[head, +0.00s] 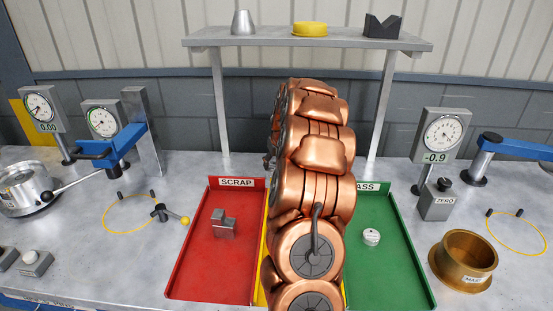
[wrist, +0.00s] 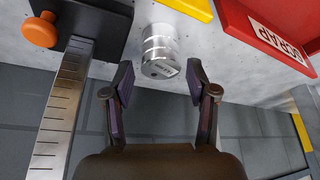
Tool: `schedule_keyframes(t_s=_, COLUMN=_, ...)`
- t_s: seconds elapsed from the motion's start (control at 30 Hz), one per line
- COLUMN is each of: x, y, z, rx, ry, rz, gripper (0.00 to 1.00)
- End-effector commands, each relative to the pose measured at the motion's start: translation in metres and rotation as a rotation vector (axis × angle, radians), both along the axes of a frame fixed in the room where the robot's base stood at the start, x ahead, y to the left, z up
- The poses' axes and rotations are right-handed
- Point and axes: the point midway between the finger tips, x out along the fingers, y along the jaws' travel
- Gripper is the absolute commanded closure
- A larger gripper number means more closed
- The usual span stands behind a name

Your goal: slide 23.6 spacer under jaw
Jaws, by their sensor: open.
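My gripper (wrist: 159,80) is open in the wrist view, its two dark finger pads apart and empty. A silver, ringed cylinder like a stack of spacers (wrist: 160,48) stands on the bench just beyond the fingertips, roughly centred between them. It has a small label too small to read, so I cannot tell whether the 23.6 spacer is in it. In the head view my gripper is out of sight. Blue arms stand at the left (head: 115,143) and right (head: 515,147) gauge stations; I cannot tell which carries the jaw.
A red SCRAP tray (head: 190,255) holds a grey metal block (head: 223,224). A green tray (head: 402,262) holds a small silver disc (head: 371,237). A brass MAST cup (head: 440,265) stands right. In the wrist view, a steel scale (wrist: 62,120) and orange knob (wrist: 40,30) lie left.

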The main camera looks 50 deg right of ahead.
Motion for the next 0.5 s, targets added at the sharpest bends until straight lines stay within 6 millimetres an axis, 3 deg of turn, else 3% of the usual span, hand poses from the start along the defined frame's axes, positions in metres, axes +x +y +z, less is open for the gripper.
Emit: schedule_keyframes(t_s=0.5, x=0.019, y=-0.008, z=-0.051, rx=0.002, ry=0.002, rz=0.001, gripper=0.42)
